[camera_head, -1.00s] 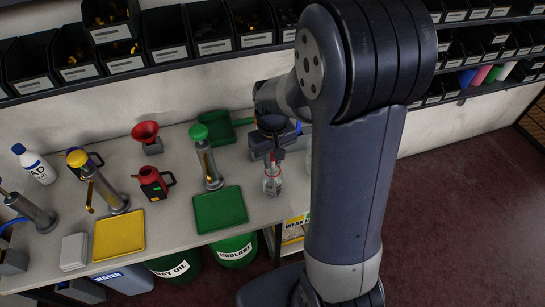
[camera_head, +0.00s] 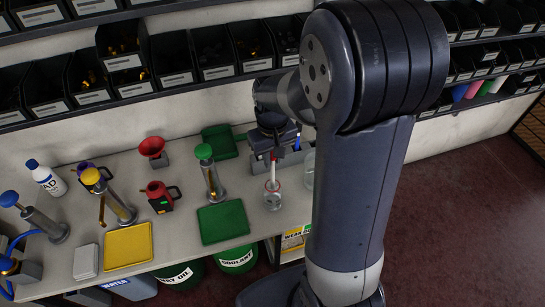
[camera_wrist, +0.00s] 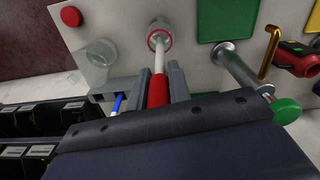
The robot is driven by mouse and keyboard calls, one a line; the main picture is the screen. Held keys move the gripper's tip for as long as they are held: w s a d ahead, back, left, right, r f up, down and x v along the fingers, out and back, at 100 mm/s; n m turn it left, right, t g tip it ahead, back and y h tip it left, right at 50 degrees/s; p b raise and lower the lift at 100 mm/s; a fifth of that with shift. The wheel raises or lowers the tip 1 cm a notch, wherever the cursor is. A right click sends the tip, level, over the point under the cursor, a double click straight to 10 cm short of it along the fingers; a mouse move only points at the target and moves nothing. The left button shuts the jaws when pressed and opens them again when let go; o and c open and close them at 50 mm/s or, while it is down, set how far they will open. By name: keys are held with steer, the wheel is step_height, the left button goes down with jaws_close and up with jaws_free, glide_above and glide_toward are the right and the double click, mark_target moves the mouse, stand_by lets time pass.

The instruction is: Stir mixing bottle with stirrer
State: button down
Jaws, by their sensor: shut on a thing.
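My gripper (camera_head: 273,155) is shut on the stirrer, a white rod with a red grip. In the wrist view the stirrer's red grip (camera_wrist: 158,92) sits between the two fingers, and its white rod runs away from them toward the mixing bottle (camera_wrist: 159,38). The mixing bottle is clear with a red ring, and it stands on the table under my gripper in the head view (camera_head: 272,200). The rod's lower end appears to be in the bottle mouth, but I cannot tell how deep.
A clear jar (camera_head: 308,170) stands just right of the bottle, partly behind my arm. A green tray (camera_head: 223,223) and a green-topped pump (camera_head: 210,172) are to the left. A blue stick (camera_wrist: 117,103) is beside my gripper. Shelves of bins (camera_head: 130,75) line the wall.

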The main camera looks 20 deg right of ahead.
steer(key=shift+r+p, duration=1.8)
steer(key=shift+r, duration=0.75)
steer(key=shift+r+p, duration=1.65)
steer(key=shift+r, duration=0.4)
steer(key=shift+f, duration=0.2)
